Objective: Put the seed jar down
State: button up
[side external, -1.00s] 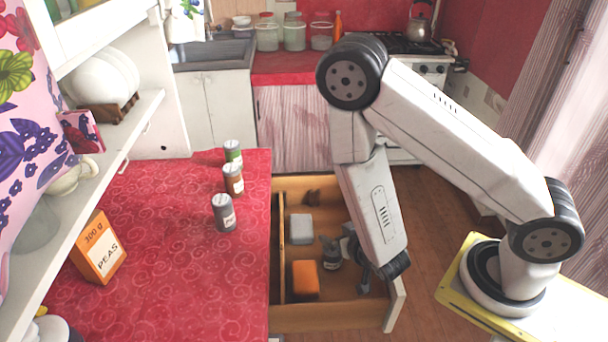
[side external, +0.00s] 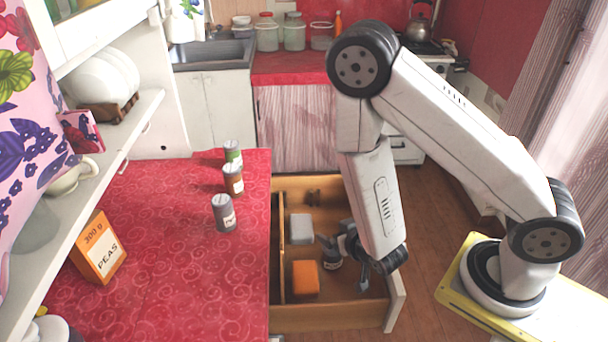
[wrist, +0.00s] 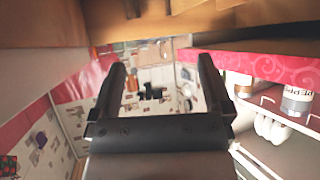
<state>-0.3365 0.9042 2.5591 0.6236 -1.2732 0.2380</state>
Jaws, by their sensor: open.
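My gripper (side external: 343,262) is low over the open wooden drawer (side external: 340,318), at its right side. In the wrist view my gripper (wrist: 164,70) has its two dark fingers wide apart, with nothing held between them. In the side view a small dark jar-like thing with a pale band (side external: 332,263) shows in the drawer beside the fingers, partly hidden by them. I cannot read its label or tell whether it is the seed jar.
An orange block (side external: 305,280) and a grey-white block (side external: 301,228) lie in the drawer. Green (side external: 233,152), brown (side external: 233,179) and grey (side external: 223,213) jars stand on the red counter (side external: 170,290), near a peas box (side external: 98,249). The counter's front is clear.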

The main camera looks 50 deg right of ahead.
jog(key=shift+w+a+r+g+y, duration=0.4)
jog(key=shift+w+a+g+y, duration=0.1)
jog(key=shift+w+g+y, duration=0.15)
jog(key=s+r+n+g+y, duration=0.1)
jog(key=s+r+n+g, duration=0.1)
jog(key=r, duration=0.4)
jog(key=s+d+r+n+g+y, duration=0.1)
jog(key=s+r+n+g+y, duration=0.1)
jog(key=r+g, duration=0.3)
jog(key=shift+s+d+r+n, duration=0.3)
jog(key=shift+s+r, duration=0.05)
jog(key=shift+r, duration=0.15)
